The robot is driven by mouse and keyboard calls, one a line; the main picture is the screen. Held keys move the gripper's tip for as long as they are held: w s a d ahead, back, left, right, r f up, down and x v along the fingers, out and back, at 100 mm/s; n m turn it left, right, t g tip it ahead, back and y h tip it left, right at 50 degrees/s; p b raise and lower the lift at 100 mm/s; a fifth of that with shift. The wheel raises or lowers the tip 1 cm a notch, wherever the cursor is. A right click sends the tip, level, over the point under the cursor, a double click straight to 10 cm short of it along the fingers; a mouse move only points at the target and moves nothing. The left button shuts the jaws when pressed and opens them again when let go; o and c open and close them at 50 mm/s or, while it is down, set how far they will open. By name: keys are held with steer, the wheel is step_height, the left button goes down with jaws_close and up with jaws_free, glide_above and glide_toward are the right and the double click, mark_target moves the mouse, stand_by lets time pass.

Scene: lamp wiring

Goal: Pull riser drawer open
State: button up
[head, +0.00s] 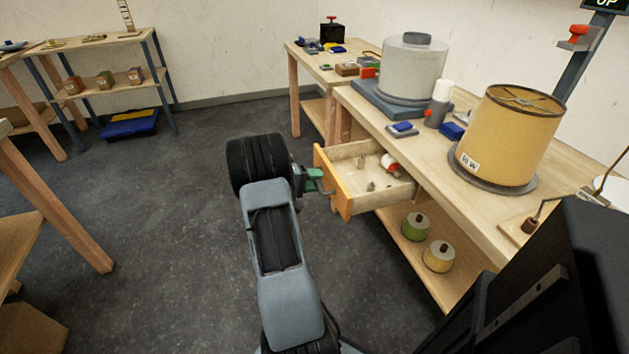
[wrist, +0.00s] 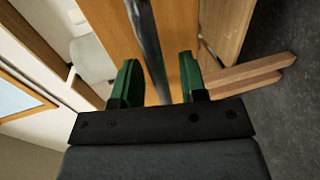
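The riser drawer (head: 335,183) has an orange wooden front and stands pulled out from under the workbench top. Its inside shows, with a red-and-white piece (head: 390,164) and a few small fittings. My gripper (head: 316,181) is at the drawer front, its green fingers pointing toward it. In the wrist view, my gripper (wrist: 158,80) is open, with the grey bar handle (wrist: 148,45) running between the fingers. Gaps show on both sides of the bar. The orange drawer front (wrist: 108,28) is just beyond it.
The workbench (head: 465,185) carries a grey drum (head: 412,70), a tan lampshade (head: 508,135) and small blue parts. A green pot (head: 415,227) and a yellow pot (head: 438,257) sit on its lower shelf. The floor (head: 180,230) left of my arm is clear.

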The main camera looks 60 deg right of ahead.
steer(key=p+v, duration=0.1)
steer(key=v, duration=1.2)
steer(key=shift+w+a, duration=0.25)
steer(key=shift+w, duration=0.05)
stand_by(0.3)
step_height(320, 180, down, 5)
steer(key=s+a+n+y, duration=0.2)
steer(key=n, duration=0.1)
steer(key=s+a+r+n+t+y+p, duration=0.15)
steer(key=a+r+t+y+p, duration=0.3)
steer(key=a, duration=0.55)
steer(key=s+a+r+n+t+y+p, duration=0.2)
steer(key=a+r+t+p, duration=0.2)
steer(key=a+r+p, duration=0.4)
steer(key=s+a+r+n+t+y+p, duration=0.2)
steer(key=a+r+t+p, duration=0.3)
steer(key=a+r+p, duration=0.4)
steer(key=a+r+y, duration=0.1)
steer(key=a+r, duration=0.4)
steer(key=r, duration=0.7)
steer(key=shift+a, duration=0.2)
